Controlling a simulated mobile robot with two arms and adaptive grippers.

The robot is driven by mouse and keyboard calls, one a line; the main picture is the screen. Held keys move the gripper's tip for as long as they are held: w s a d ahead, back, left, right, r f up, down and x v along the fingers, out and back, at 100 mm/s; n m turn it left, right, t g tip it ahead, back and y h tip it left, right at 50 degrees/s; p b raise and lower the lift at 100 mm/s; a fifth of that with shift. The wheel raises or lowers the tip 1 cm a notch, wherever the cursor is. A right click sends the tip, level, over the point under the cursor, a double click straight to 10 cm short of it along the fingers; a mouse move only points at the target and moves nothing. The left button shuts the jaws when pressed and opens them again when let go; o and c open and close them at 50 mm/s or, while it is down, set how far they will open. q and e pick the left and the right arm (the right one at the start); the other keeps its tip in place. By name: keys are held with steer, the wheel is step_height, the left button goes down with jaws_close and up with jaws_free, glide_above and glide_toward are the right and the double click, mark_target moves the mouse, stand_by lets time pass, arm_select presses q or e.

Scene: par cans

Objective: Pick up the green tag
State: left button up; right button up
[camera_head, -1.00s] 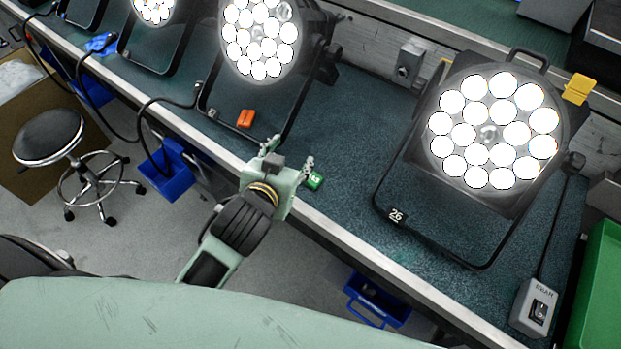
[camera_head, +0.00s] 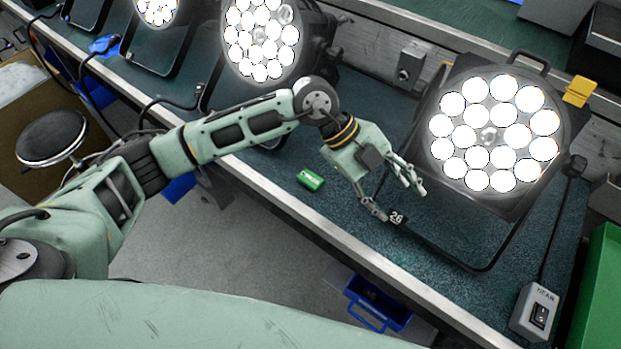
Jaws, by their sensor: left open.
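The green tag (camera_head: 310,180) is a small green block with white marking. It lies on the dark green bench top (camera_head: 290,200) near the front edge, left of my left gripper. My left gripper (camera_head: 403,204) is open and empty, with its fingers spread toward the right. I cannot tell whether a finger touches the frame. My right gripper is not in view.
A second lit par can (camera_head: 262,40) stands behind my left arm. A switch box (camera_head: 537,312) sits at the bench's right end, beside a green bin (camera_head: 596,290). Blue bins (camera_head: 378,300) hang below the front edge. The bench around the tag is clear.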

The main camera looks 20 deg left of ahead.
arm_select(q)
steer(key=w+a+f+n+y, duration=0.1)
steer(key=w+a+f+y, duration=0.25)
steer(key=a, duration=0.35)
steer(key=n+t+y, duration=0.1)
steer(key=n+y, duration=0.2)
steer(key=y, duration=0.2)
glide_above(310, 178)
steer(key=shift+a+r, duration=0.3)
steer(key=shift+a, duration=0.1)
steer(key=f, duration=0.2)
steer(key=f+p, duration=0.1)
steer(key=f, duration=0.3)
steer(key=shift+d+f, duration=0.2)
steer(key=shift+d, duration=0.2)
steer(key=shift+f, duration=0.5)
steer(key=c, duration=1)
steer(key=shift+r, duration=0.1)
